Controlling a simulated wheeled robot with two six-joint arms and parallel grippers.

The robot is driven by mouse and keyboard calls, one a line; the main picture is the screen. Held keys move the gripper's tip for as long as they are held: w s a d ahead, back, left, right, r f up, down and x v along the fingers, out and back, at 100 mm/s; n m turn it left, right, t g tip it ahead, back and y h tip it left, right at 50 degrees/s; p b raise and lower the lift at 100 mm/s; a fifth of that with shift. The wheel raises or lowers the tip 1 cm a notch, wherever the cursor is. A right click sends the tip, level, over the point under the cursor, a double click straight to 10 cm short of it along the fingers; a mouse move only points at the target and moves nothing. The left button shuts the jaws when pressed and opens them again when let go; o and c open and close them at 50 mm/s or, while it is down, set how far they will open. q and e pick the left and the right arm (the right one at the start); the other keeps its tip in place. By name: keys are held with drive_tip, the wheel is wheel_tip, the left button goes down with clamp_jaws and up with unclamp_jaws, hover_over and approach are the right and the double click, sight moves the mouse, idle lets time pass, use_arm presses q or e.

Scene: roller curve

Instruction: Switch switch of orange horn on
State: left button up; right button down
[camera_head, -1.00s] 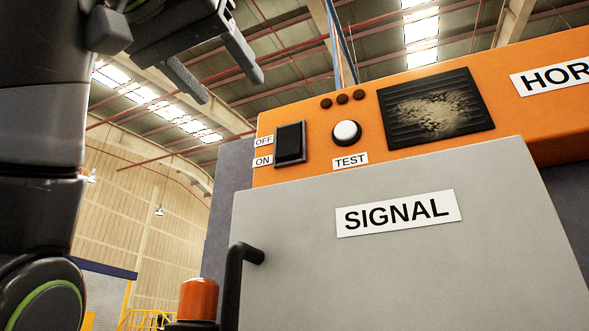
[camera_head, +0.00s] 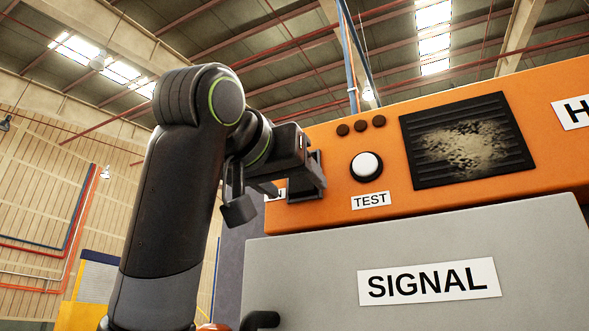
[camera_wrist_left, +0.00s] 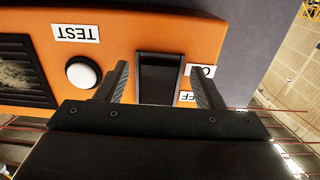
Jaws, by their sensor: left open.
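The orange horn box (camera_head: 440,195) fills the right of the head view. Its black rocker switch (camera_wrist_left: 158,75) sits between my left gripper's fingers in the wrist view, which shows the panel upside down. The ON label (camera_wrist_left: 203,71) and OFF label (camera_wrist_left: 187,97) lie beside it, partly covered by one finger. My left gripper (camera_wrist_left: 163,82) is open and empty, in front of the switch. In the head view my left gripper (camera_head: 285,185) hides most of the switch. I cannot tell which way the rocker is tipped. My right gripper is in neither view.
A white TEST button (camera_head: 366,166) is right of the switch, close to one finger in the wrist view. A dark grille (camera_head: 468,140) and the grey SIGNAL door (camera_head: 330,300) with a black handle (camera_head: 260,320) are nearby. Open space lies left of the box.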

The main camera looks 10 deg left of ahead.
use_arm(q)
drive_tip(key=shift+x, duration=0.75)
drive_tip(key=shift+s, duration=0.1)
drive_tip(key=c, duration=1)
drive_tip(key=shift+f+t+b, duration=0.3)
drive_tip(key=shift+f+b, duration=0.05)
drive_tip(key=shift+b, duration=0.45)
drive_tip(key=shift+t+b, duration=0.3)
drive_tip(key=shift+b, duration=0.05)
drive_tip(key=shift+w+r, duration=0.15)
drive_tip(key=shift+w, duration=0.1)
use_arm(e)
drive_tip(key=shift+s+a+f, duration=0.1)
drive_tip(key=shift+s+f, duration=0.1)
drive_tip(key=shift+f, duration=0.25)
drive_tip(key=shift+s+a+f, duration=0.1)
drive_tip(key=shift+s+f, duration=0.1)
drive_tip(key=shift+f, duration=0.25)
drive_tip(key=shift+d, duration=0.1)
use_arm(q)
drive_tip(key=o, duration=1)
